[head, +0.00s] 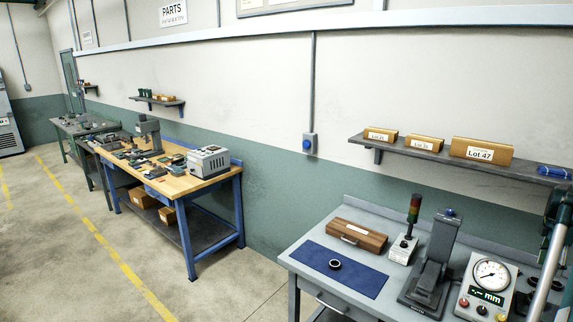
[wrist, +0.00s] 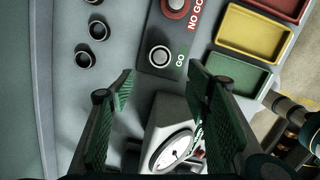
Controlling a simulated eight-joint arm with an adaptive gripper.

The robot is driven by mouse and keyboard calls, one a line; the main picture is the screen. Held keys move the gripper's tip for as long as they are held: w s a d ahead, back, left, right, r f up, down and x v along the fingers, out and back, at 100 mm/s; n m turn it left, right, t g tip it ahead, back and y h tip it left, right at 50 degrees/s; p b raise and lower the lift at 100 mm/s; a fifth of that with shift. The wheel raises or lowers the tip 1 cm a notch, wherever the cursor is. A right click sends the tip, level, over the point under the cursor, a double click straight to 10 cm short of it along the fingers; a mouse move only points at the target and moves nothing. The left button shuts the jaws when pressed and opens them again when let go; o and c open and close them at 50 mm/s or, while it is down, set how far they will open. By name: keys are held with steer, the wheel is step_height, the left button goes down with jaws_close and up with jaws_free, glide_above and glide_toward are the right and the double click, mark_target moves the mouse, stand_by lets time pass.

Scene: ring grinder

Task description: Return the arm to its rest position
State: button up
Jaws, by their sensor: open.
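My gripper (wrist: 162,72) is open in the wrist view, its two green-padded fingers wide apart with nothing between them. It hangs over the grey bench, above the dial gauge (wrist: 172,152) and near the GO post (wrist: 160,57). In the head view, part of my arm shows at the right edge, but the gripper is out of view. A dark ring (head: 335,264) lies on the blue mat (head: 318,275) in the head view. Several dark rings (wrist: 85,60) stand in a row at the left of the wrist view.
The dial gauge box (head: 488,280), a black press (head: 432,265), a signal lamp (head: 412,218) and a wooden box (head: 356,236) stand on the bench. Red, yellow and green trays (wrist: 252,38) lie at upper right in the wrist view. A shelf (head: 450,153) with lot boxes hangs above.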

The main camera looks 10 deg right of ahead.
steer(key=w+a+r+m+t+b, duration=0.15)
steer(key=a+r, duration=0.35)
steer(key=a, duration=0.7)
steer(key=w+a+r+m+h+b, duration=0.1)
steer(key=w+a+r, duration=0.35)
steer(key=a, duration=0.75)
steer(key=w+a+r+m+t+b, duration=0.1)
steer(key=a+r+m, duration=0.1)
steer(key=a+r, duration=0.75)
steer(key=s+a+m, duration=0.1)
steer(key=s+a, duration=0.2)
steer(key=a, duration=1.2)
steer(key=s+a+m+t+b, duration=0.2)
steer(key=s+a, duration=0.3)
steer(key=a, duration=0.7)
steer(key=s+a+f+m+t+b, duration=0.1)
steer(key=s+a+f, duration=0.3)
steer(key=s+a, duration=0.3)
steer(key=s+a+f+m+t+y+b, duration=0.1)
steer(key=s+a+f+m, duration=0.1)
steer(key=s+a+f, duration=0.2)
steer(key=s+a+f+m+t+y+b, duration=0.1)
steer(key=s+a+f, duration=0.3)
steer(key=s+a, duration=0.6)
steer(key=a, duration=0.3)
steer(key=shift+s+a+f, duration=0.25)
steer(key=shift+f, duration=0.15)
steer(key=shift+m, duration=0.25)
